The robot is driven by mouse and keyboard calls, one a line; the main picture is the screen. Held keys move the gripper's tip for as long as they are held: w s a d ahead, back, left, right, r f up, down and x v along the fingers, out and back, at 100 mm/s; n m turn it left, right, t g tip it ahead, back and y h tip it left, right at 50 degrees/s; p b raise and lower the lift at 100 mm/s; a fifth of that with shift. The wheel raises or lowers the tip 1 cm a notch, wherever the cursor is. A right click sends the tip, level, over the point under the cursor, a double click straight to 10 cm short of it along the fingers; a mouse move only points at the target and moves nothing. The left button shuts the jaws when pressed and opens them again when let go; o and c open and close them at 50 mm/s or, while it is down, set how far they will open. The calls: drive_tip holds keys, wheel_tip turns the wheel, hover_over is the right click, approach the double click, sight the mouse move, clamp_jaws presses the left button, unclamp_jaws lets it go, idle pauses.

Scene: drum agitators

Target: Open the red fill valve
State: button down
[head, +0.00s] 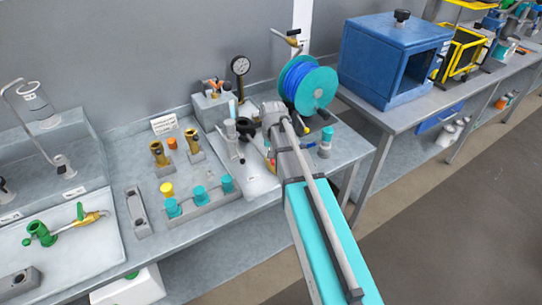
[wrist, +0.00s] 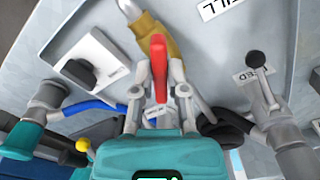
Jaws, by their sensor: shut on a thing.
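The red fill valve shows in the wrist view as a red lever handle (wrist: 158,62) over a brass body (wrist: 150,36), with a pale pipe end at the upper left. A label reading FILL (wrist: 218,6) lies on the panel beside it. My gripper (wrist: 161,76) is shut on the red lever, with one finger on each side. The lever runs roughly up and down in the wrist picture; whether the valve is open cannot be told. In the head view my arm hides most of the valve and the gripper.
In the wrist view, a black-knobbed switch block (wrist: 84,68) is at the left and a black-balled lever (wrist: 257,62) at the right. Blue hose (wrist: 92,107) passes on the left. In the head view, a blue hose reel (head: 308,84) and a gauge (head: 240,66) stand behind the arm.

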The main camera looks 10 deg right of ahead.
drive_tip(key=n, duration=0.6)
drive_tip(key=shift+d, duration=0.1)
drive_tip(key=shift+w, duration=0.1)
idle(0.5)
drive_tip(key=c, duration=0.7)
unclamp_jaws()
drive_tip(key=shift+o, duration=0.2)
